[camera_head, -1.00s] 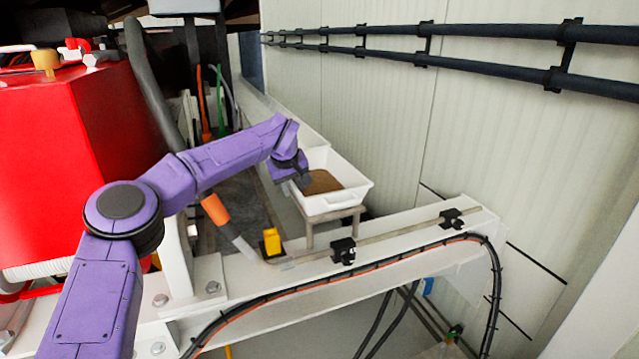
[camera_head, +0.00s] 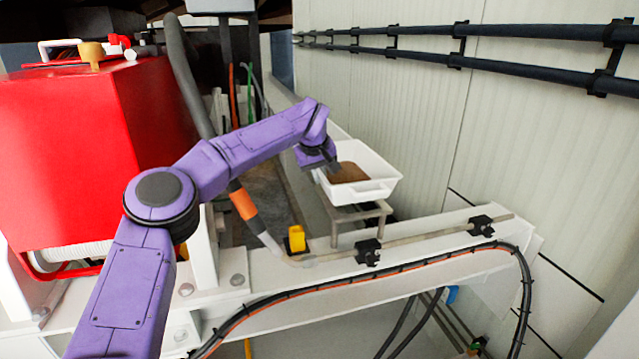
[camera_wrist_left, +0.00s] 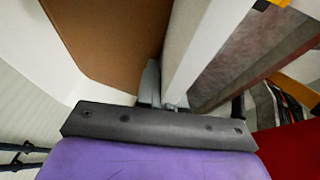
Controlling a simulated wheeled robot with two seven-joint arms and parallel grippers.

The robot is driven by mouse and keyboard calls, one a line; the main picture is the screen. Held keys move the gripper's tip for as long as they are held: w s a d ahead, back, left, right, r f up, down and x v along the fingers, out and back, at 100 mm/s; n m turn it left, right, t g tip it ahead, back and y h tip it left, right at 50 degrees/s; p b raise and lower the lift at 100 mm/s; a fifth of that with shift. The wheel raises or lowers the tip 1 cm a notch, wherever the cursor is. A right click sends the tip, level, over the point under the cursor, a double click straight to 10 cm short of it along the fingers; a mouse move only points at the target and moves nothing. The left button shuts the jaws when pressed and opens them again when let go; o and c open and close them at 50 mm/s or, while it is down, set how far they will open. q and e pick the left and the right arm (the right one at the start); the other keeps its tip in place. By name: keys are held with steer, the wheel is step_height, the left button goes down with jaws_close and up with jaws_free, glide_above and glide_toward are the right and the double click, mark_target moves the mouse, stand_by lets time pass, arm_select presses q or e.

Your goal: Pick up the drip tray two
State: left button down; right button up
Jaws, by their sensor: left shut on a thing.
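The drip tray (camera_head: 372,187) is a white, open-topped tub with brown content inside. In the head view it sits over a small grey stand (camera_head: 362,215) near the wall; whether it touches the stand is hard to tell. My left gripper (camera_head: 333,172) is at the tray's left side, shut on its wall. In the left wrist view the tray's brown inside (camera_wrist_left: 115,40) fills the upper left, and the gripper (camera_wrist_left: 160,98) meets its edge. The fingertips are partly hidden. My right gripper is not in view.
A red machine housing (camera_head: 90,140) stands at the left. A white beam (camera_head: 310,285) with black clamps and a cable runs across the front. The pale ribbed wall (camera_head: 420,120) with dark pipes closes off the right. A yellow part (camera_head: 297,238) sits on the beam.

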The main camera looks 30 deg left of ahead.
arm_select(q)
steer(key=s+d+r+b, duration=0.1)
steer(key=s+r+b, duration=0.4)
steer(key=s+r, duration=0.5)
steer(key=s, duration=0.4)
steer(key=shift+d+r, duration=0.3)
steer(key=shift+r, duration=0.05)
